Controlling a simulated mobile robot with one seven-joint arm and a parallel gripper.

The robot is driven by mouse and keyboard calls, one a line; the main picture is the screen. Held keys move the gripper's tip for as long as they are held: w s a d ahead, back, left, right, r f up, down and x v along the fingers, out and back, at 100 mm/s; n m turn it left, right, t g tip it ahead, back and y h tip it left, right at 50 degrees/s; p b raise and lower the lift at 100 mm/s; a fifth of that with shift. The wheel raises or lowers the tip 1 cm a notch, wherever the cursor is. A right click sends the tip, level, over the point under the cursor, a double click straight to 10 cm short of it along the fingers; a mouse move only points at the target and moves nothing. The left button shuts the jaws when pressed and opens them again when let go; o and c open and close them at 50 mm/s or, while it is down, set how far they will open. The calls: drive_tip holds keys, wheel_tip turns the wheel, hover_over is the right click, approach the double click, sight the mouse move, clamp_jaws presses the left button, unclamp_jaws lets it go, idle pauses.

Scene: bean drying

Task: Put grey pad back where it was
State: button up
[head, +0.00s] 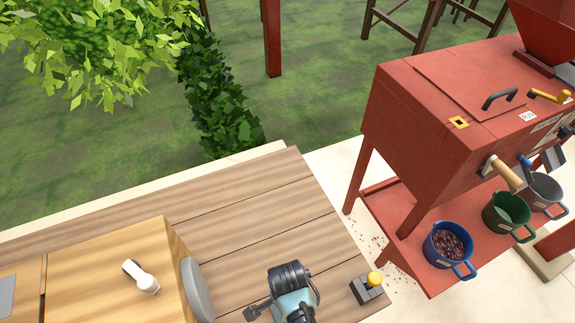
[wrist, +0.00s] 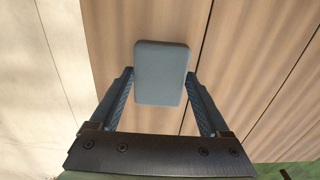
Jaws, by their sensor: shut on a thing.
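The grey pad (wrist: 161,80), a pale blue-grey slab with rounded corners, shows in the middle of the wrist view. It sits between the two blue-grey fingers of my gripper (wrist: 160,92), which is shut on it. Wooden planks (wrist: 240,85) show behind the pad; I cannot tell the gap between them. In the head view part of my arm, black and teal, shows at the bottom over the plank table (head: 255,215). I cannot make out the pad there with certainty.
A wooden box (head: 90,270) with a white handled object (head: 141,277) stands left, a grey rounded plate (head: 196,290) at its end. A small black box with a yellow knob (head: 374,281) sits at the table's right. A red machine (head: 430,130) and a blue bean-filled pot (head: 432,255) stand beyond.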

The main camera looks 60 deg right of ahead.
drive_tip(key=shift+f, duration=0.2)
drive_tip(key=o, duration=1)
